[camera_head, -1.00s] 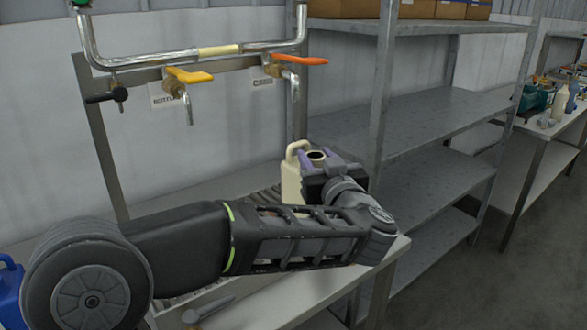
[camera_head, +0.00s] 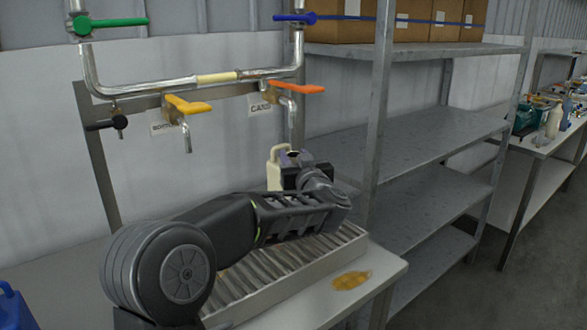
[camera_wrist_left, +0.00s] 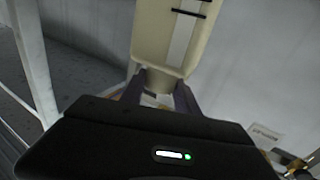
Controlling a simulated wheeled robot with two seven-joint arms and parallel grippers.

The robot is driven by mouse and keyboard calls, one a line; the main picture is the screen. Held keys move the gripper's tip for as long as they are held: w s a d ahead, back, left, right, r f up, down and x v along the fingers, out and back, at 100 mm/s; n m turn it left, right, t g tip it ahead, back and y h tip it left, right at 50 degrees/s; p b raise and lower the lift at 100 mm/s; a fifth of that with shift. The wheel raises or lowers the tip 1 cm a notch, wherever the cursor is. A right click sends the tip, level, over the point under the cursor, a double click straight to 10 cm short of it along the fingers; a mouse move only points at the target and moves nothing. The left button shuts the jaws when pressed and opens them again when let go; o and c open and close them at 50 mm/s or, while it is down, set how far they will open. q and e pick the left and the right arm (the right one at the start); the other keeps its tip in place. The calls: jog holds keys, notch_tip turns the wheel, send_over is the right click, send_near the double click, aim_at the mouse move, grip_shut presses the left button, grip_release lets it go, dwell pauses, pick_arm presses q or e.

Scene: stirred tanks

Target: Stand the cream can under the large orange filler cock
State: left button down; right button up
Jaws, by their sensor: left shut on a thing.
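The cream can (camera_head: 275,176) is upright, with its handle at the left and its dark mouth on top. My left gripper (camera_head: 303,160) is shut on it from the right; the wrist view also shows the can (camera_wrist_left: 172,38) between the fingers (camera_wrist_left: 160,92). The large orange filler cock (camera_head: 297,88) is on the pipe above, its spout ending a little above the can's mouth in the picture. I cannot tell whether they line up in depth. The can's base is hidden behind my arm. My right gripper is out of view.
A yellow cock (camera_head: 188,105) hangs left of the orange one. A slatted rack (camera_head: 285,268) lies on the bench under my arm, with a yellow-brown patch (camera_head: 352,280) at its right. Grey shelving (camera_head: 420,140) stands at right. A blue container (camera_head: 12,308) is at lower left.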

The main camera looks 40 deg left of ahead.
pick_arm(q)
jog(key=shift+w+a, duration=0.15)
jog(key=shift+a, duration=0.05)
jog(key=f, duration=0.3)
jog(key=shift+w+a+f, duration=0.1)
jog(key=shift+w+a, duration=0.15)
jog(key=shift+f, duration=0.15)
jog(key=shift+f, duration=0.15)
jog(key=c, duration=0.9)
grip_release()
jog(key=shift+s, duration=0.1)
jog(key=b+v, duration=0.1)
jog(key=v, duration=1.1)
